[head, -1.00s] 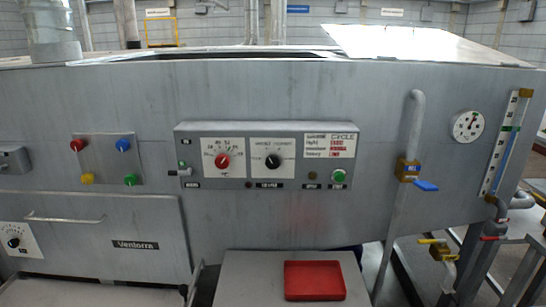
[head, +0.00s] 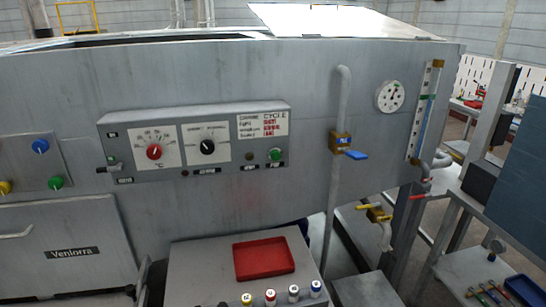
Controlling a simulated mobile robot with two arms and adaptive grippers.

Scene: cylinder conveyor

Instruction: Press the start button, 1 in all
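A grey control box (head: 222,178) is mounted on the front of the large grey machine, left of the picture's middle. A green round button (head: 275,154) sits at its lower right, with a small dark label below it that is too small to read. It looks like the start button. A small brown button or lamp (head: 249,156) is just left of it. The box also has a red knob (head: 154,152), a black knob (head: 207,147) and a lever switch (head: 110,168). Neither of my grippers is in view.
A second panel at the left has a blue (head: 40,146), a yellow (head: 5,187) and a green button (head: 56,183). A red tray (head: 263,259) lies on a grey table below. A pipe with a blue-handled valve (head: 355,155) stands to the right. The space before the control box is clear.

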